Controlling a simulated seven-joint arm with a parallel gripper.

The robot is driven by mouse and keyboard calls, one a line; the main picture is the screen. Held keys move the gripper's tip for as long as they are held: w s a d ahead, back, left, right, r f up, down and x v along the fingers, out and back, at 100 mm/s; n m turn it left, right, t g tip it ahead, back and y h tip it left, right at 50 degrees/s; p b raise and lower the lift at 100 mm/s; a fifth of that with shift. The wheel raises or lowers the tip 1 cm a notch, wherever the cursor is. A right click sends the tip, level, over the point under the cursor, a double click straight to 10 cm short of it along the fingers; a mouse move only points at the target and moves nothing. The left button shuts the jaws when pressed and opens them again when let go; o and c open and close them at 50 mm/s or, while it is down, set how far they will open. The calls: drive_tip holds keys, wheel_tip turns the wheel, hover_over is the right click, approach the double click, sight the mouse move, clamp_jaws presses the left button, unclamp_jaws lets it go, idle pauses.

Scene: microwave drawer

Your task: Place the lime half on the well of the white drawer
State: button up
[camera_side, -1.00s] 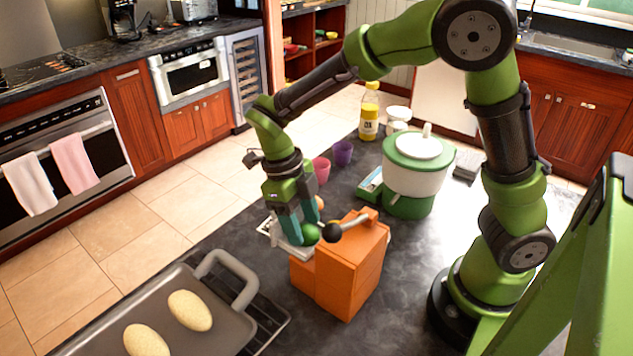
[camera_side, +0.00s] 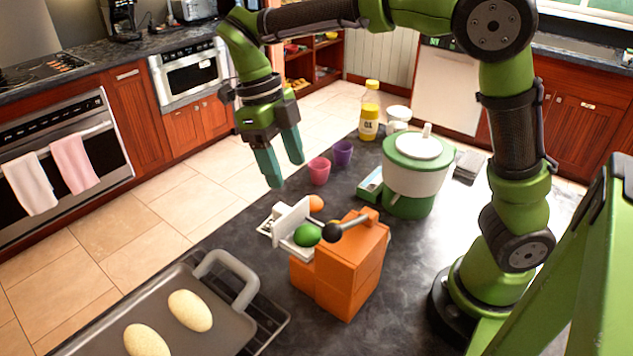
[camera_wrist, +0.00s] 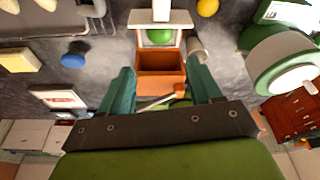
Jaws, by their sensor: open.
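The lime half (camera_side: 307,235) is a green, rounded piece resting in the white drawer (camera_side: 291,219) beside the orange box. In the wrist view the lime half (camera_wrist: 162,37) lies in the well, between the white drawer's (camera_wrist: 160,18) front panel and the orange box (camera_wrist: 162,62). My gripper (camera_side: 284,172) is open and empty, above and clear of the drawer, with its teal fingers pointing down. In the wrist view its fingers (camera_wrist: 163,85) are spread wide with nothing between them.
An orange ball (camera_side: 316,203) sits behind the drawer. Pink (camera_side: 318,170) and purple (camera_side: 342,152) cups, a green-and-white pot (camera_side: 416,175) and a yellow bottle (camera_side: 369,112) stand farther back. A griddle (camera_side: 215,318) is front left.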

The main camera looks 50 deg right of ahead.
drive_tip(key=s+d+r+n+t+y, duration=0.1)
drive_tip(key=s+d+n+t, duration=0.2)
drive_tip(key=n, duration=1.1)
drive_tip(key=s+d+r+n+t+y, duration=0.1)
drive_tip(key=s+d+n+t, duration=0.3)
drive_tip(key=n, duration=1.1)
drive_tip(key=s+t, duration=0.3)
drive_tip(key=s, duration=0.1)
drive_tip(key=shift+s+d+n+y, duration=0.15)
drive_tip(key=shift+d+n+y, duration=0.05)
drive_tip(key=shift+n+y, duration=0.1)
